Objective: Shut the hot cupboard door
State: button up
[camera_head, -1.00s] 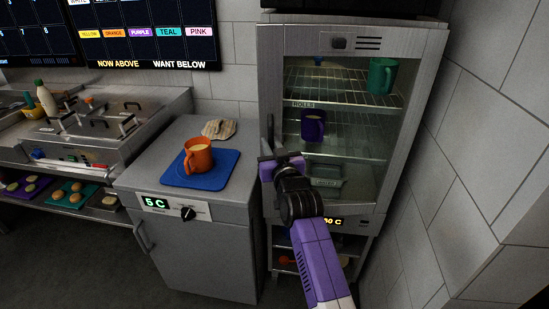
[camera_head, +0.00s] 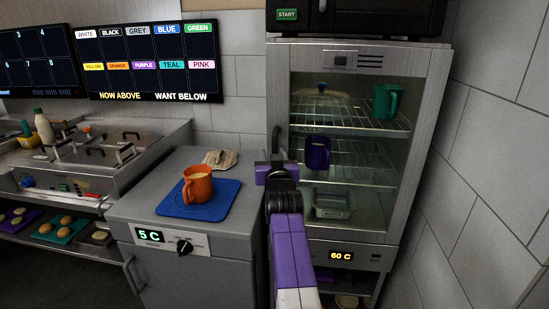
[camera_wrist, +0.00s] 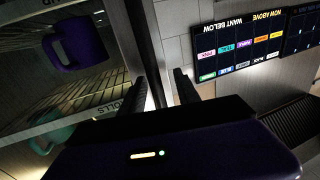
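The hot cupboard (camera_head: 435,130) stands at the right, with a 60 C display under its glass door (camera_head: 345,222). The door looks flush with the front or nearly so; I cannot tell if a small gap is left. Its dark upright handle (camera_head: 276,142) is on the left side. My gripper (camera_head: 277,168) is at the handle's lower part, in front of the door's left edge. In the wrist view my gripper (camera_wrist: 160,85) has its two fingers apart, with a dark upright bar behind and between them. Contact with the handle cannot be made out.
Inside the cupboard are a purple mug (camera_head: 318,152), a green mug (camera_head: 387,101) and a small container (camera_head: 331,204). A 5 C cabinet (camera_head: 235,240) stands left, with an orange mug (camera_head: 198,184) on a blue mat (camera_head: 225,203). A tiled wall (camera_head: 480,150) is close on the right.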

jog(key=shift+d, duration=0.2)
jog(key=s, duration=0.7)
jog(key=shift+s+d, duration=0.15)
jog(key=shift+s, duration=0.25)
jog(key=shift+r, duration=0.1)
